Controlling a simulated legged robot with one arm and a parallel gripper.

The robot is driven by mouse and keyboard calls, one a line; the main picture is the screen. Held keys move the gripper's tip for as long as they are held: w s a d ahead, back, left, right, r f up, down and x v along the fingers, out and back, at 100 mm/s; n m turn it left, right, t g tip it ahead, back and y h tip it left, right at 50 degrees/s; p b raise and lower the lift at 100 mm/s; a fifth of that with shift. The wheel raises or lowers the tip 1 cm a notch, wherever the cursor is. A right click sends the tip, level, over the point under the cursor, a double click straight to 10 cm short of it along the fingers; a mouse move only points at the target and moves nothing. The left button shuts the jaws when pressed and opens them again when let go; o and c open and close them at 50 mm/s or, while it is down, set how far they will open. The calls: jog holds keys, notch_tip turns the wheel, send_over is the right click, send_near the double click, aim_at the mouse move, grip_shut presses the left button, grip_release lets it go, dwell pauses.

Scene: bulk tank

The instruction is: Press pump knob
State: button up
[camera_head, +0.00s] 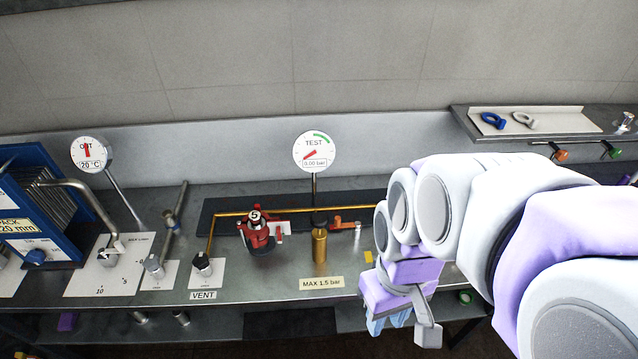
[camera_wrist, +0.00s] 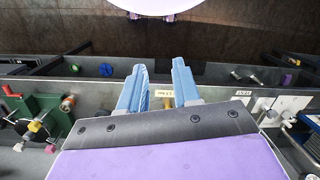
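The likely pump is an upright brass cylinder (camera_head: 319,246) with a dark knob (camera_head: 319,219) on top, behind a label reading MAX 1.5 bar (camera_head: 322,283). A round TEST gauge (camera_head: 314,151) stands behind it and reads 0.00 bar. My gripper (camera_head: 388,324) is right of the pump and nearer the bench's front edge, apart from it, with its blue fingers pointing down. In the wrist view the two blue fingers (camera_wrist: 160,85) are spread with a gap and nothing held. A small brass part (camera_wrist: 168,103) shows between them, mostly hidden by the gripper body.
A red fitting marked 5 (camera_head: 256,232) and a VENT knob (camera_head: 202,263) are left of the pump. A brass pipe (camera_head: 290,211) runs behind. An orange-handled valve (camera_head: 346,224) is just right. A blue plate pack (camera_head: 50,200) stands far left. A shelf (camera_head: 545,123) is at upper right.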

jog(key=w+a+r+n, duration=0.1)
jog(key=w+n, duration=0.1)
jog(key=w, duration=0.4)
jog(key=w+a+r+n+y+p, duration=0.1)
jog(key=w+n, duration=0.2)
jog(key=w, duration=0.3)
jog(key=w+a+r+n, duration=0.1)
jog(key=w+n, duration=0.2)
jog(key=w, duration=0.3)
jog(key=shift+a+r+t+y+p, duration=0.25)
jog(key=shift+a+t+y+p, duration=0.15)
grip_shut()
jog(key=w+f+n+y+p, duration=0.1)
jog(key=w+n, duration=0.6)
jog(key=w, duration=0.7)
jog(key=shift+w+a+f+t, duration=0.15)
jog(key=shift+w+f+t, duration=0.2)
jog(key=shift+w+t, duration=0.05)
